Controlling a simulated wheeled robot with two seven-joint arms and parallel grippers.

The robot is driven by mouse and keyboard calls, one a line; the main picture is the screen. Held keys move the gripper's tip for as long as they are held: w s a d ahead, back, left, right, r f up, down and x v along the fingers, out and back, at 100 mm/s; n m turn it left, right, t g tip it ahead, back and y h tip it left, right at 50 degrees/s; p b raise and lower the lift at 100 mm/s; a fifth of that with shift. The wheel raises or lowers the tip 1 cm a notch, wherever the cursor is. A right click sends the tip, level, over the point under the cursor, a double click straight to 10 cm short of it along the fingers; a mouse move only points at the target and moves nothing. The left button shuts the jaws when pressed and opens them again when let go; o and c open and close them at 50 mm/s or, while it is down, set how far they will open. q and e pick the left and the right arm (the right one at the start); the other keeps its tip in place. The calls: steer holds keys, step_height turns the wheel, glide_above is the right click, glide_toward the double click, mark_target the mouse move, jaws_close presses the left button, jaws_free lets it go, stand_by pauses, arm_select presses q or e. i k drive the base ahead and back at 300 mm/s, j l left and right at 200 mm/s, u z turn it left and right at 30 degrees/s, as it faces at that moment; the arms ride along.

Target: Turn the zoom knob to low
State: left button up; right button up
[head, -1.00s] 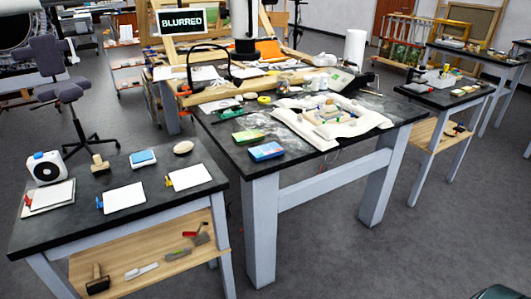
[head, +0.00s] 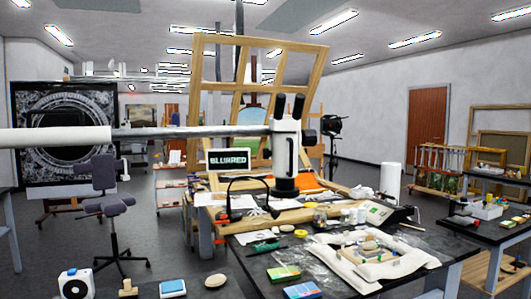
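A white stereo microscope head (head: 287,150) with two black eyepieces (head: 289,106) hangs above the back of the dark work table (head: 245,262). Its black lower barrel (head: 286,187) points down. A horizontal boom (head: 190,131), white at the left and grey toward the head, meets it from the left. A small dark knob (head: 310,137) sticks out at the right side of the head; I cannot tell whether it is the zoom knob, nor read any setting. A small screen (head: 228,161) beside the head reads "BLURRED". Neither of my grippers shows.
A black lamp or clamp (head: 246,195) stands below the screen. A stool (head: 106,205) stands on open floor at left.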

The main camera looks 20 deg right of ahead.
mark_target(267, 154)
steer(key=i+l+u, duration=0.1)
steer(key=l+u, duration=0.2)
steer(key=l, duration=1.45)
steer(key=k+l+u, duration=0.1)
steer(key=l+u, duration=0.2)
steer(key=l, duration=1.45)
